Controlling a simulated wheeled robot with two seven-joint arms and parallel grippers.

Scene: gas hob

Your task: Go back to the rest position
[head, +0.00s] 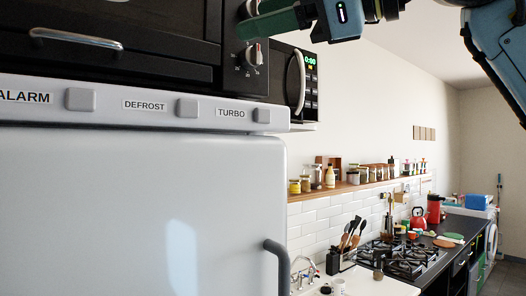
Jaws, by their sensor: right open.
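My right gripper (262,15) is at the top of the head view, on an arm that comes in from the right. Its green fingers point left and are open, beside the front of a black oven (120,45). They lie over the upper part of the oven's knob panel, above a lower knob (253,54). Part of an upper knob (250,8) shows near the fingertips. I cannot tell whether the fingers touch it. My left gripper is not in view.
A white fridge (140,200) with labelled buttons fills the left. A microwave (295,80) stands beside the oven. A gas hob (402,258), a shelf of jars (350,186) and a red kettle (418,218) are lower right. The air before the upper right wall is free.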

